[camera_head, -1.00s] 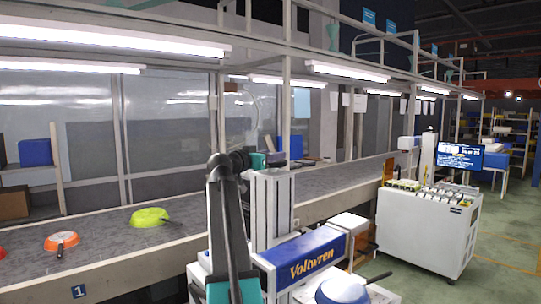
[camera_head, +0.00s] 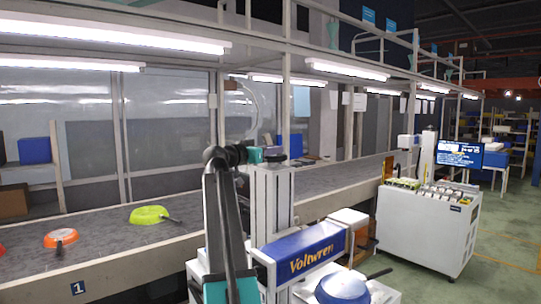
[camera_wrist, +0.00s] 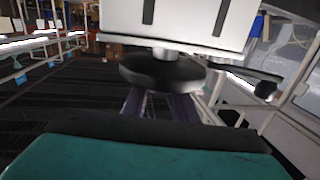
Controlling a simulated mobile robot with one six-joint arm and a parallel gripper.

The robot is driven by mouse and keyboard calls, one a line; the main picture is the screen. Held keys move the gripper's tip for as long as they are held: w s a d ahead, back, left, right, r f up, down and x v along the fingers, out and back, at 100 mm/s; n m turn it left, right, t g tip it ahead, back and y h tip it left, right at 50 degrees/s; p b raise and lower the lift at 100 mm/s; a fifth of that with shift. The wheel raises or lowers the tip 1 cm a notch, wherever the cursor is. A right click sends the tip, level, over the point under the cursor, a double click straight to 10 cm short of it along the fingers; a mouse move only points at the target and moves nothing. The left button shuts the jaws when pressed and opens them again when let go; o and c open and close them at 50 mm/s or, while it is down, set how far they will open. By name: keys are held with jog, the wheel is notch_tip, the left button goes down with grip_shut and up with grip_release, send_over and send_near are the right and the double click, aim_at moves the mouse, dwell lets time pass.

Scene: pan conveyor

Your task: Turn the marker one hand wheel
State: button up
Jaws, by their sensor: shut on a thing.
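A dark round hand wheel (camera_wrist: 165,72) sits on a short metal shaft on a white slotted column (camera_wrist: 180,22), which looks upside down in the wrist view. A dark handle (camera_wrist: 262,88) shows at the right of the wheel. In the camera_head view the wheel (camera_head: 274,153) is on top of the white column (camera_head: 271,205). My gripper (camera_head: 260,154), with teal parts, reaches it from the left. In the wrist view my gripper (camera_wrist: 160,104) is shut on the wheel's rim; the contact is partly hidden. A marker "1" (camera_head: 78,288) is on the conveyor's front.
The conveyor (camera_head: 100,238) runs behind the column, carrying a green pan (camera_head: 148,214) and an orange pan (camera_head: 61,237). A blue Voltwren unit (camera_head: 300,256) and a blue pan (camera_head: 343,288) are at front right. A white cabinet (camera_head: 422,233) stands further right, with open floor beside it.

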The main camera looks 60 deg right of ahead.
jog(key=shift+w+d+m+g+y+b, duration=0.1)
jog(key=shift+m+g+y+b, duration=0.25)
jog(key=shift+m+g+b, duration=0.65)
jog(key=shift+w+m+g+y+b, duration=0.1)
jog(key=shift+m+g+y+b, duration=0.35)
jog(key=shift+g+b, duration=0.95)
jog(key=shift+s+r+m+g+b, duration=0.1)
jog(key=shift+m+g+b, duration=0.2)
jog(key=shift+m, duration=0.05)
jog(key=o, duration=1.1)
jog(key=shift+c, duration=0.2)
jog(key=shift+a, duration=0.25)
jog(key=b+v, duration=0.1)
jog(key=v, duration=1.2)
jog(key=shift+a+b, duration=0.25)
jog(key=shift+b, duration=0.15)
